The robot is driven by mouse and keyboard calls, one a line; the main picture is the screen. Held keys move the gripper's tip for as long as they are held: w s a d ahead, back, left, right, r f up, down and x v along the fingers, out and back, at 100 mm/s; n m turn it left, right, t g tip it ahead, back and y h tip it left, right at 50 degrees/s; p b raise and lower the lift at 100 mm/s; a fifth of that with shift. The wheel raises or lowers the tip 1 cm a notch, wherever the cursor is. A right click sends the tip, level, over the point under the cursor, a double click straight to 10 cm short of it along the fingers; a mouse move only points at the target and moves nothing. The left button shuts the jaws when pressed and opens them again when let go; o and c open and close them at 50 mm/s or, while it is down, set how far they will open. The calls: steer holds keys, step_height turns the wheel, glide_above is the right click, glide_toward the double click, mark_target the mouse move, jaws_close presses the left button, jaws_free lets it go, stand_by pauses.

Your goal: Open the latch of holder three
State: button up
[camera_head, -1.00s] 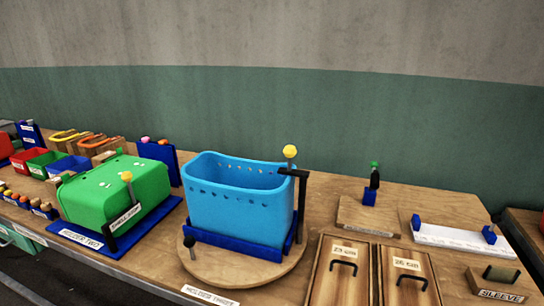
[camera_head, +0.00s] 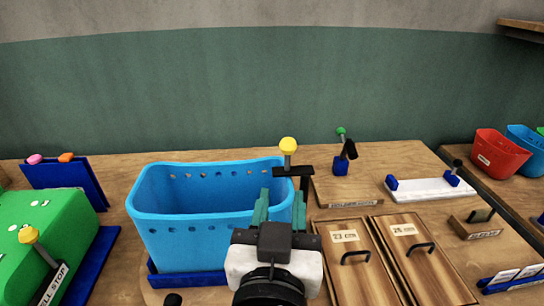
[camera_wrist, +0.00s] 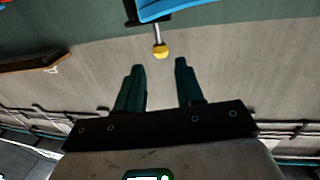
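Holder three holds a light blue basket (camera_head: 160,215) on a dark blue base (camera_head: 195,279). Its latch is a black arm (camera_head: 302,171) across the basket's right rim, with a yellow ball knob (camera_head: 288,145) upright on top. My gripper (camera_head: 281,203) is in front of the basket's right side, below the knob in the picture. Its two green fingers are apart with nothing between them. In the wrist view, the knob (camera_wrist: 161,51) lies just beyond the gap between the fingertips (camera_wrist: 160,68), with the basket (camera_wrist: 170,8) at the top edge. My gripper hides the lower latch post.
A green holder (camera_head: 45,235) with a yellow-knobbed lever stands at left. Two wooden lids with black handles (camera_head: 355,256) lie right of my gripper. A small stand with a green-tipped lever (camera_head: 341,165) is behind them. Red and blue bins (camera_head: 499,155) stand far right.

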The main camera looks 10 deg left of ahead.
mark_target(288, 157)
steer(key=w, duration=0.3)
steer(key=w+p, duration=0.1)
steer(key=w, duration=0.6)
steer(key=shift+w+a+p, duration=0.1)
steer(key=shift+a+p, duration=0.25)
steer(key=shift+p, duration=0.05)
jaws_close()
